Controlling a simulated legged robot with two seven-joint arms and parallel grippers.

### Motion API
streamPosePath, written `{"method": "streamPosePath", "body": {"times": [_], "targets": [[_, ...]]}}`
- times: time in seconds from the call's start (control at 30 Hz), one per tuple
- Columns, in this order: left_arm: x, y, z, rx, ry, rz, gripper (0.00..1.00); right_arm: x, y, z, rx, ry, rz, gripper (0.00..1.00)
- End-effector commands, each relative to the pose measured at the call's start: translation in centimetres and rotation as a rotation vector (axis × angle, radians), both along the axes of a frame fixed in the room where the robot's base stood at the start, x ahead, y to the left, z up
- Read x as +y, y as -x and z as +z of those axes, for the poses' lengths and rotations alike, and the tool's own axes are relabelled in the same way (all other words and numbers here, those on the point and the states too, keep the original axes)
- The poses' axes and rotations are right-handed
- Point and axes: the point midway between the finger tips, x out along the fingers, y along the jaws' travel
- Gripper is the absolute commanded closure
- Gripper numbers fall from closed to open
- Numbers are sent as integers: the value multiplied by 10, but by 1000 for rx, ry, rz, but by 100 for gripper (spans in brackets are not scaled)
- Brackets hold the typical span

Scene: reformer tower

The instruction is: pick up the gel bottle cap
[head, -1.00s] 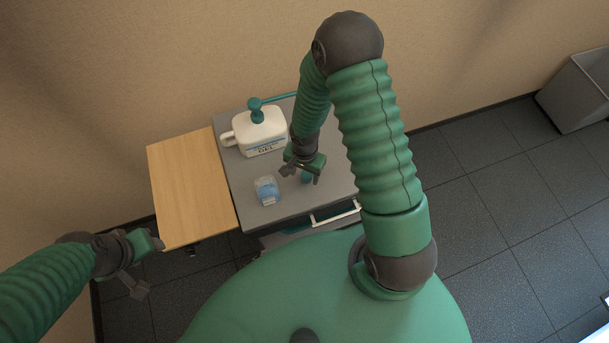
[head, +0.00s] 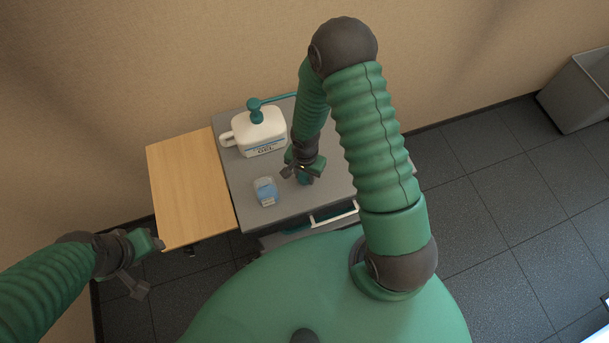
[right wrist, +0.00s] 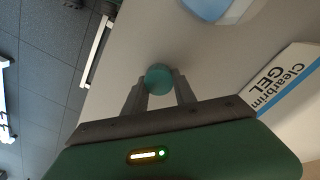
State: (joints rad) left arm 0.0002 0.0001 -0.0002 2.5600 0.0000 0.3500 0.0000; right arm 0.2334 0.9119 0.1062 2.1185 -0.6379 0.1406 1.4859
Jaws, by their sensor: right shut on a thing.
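The gel bottle cap is a small round teal piece (right wrist: 160,79) between the fingertips in the right wrist view. It also shows below the fingers in the head view (head: 304,178), partly hidden by them. My right gripper (head: 303,172) is shut on the cap, low over the grey cart top (head: 290,204); I cannot tell whether the cap still touches the surface. The white gel bottle (head: 259,135) with a teal pump stands behind and left of the gripper; its label shows in the right wrist view (right wrist: 285,82). My left gripper (head: 149,266) is open and empty at the lower left.
A small clear bottle with blue contents (head: 266,191) stands just left of my right gripper. A wooden side shelf (head: 190,185) adjoins the cart's left. A white drawer handle (head: 335,216) is at the front. A grey bin (head: 578,92) stands far right.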

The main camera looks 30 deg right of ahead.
Motion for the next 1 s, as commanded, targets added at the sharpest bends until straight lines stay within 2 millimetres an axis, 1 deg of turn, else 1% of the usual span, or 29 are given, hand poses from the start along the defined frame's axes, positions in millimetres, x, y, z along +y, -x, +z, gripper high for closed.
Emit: {"method": "streamPosePath", "body": {"times": [0.13,0.23,0.37,0.4,0.47,0.77,0.87,0.9,0.93,1.0], "targets": [[0,0,0,0,0,0,53,0,0,4,-1,0,0,100],[0,0,-1,0,0,0,53,0,-1,12,-2,0,-1,100],[0,0,-2,0,0,-1,53,0,-1,30,-4,1,-1,100],[0,0,-2,0,0,-1,53,0,-1,37,-5,0,-2,100],[0,0,-9,0,0,0,53,6,13,35,1,2,4,100],[0,0,-27,0,0,0,53,29,76,40,0,1,4,100],[0,0,-25,0,0,0,53,37,99,44,3,1,5,100],[0,0,-17,1,0,0,53,40,104,50,4,0,3,100],[0,0,-4,1,0,0,53,41,105,55,7,-4,1,100],[0,0,11,-1,0,0,53,44,109,56,10,-8,0,100]]}}
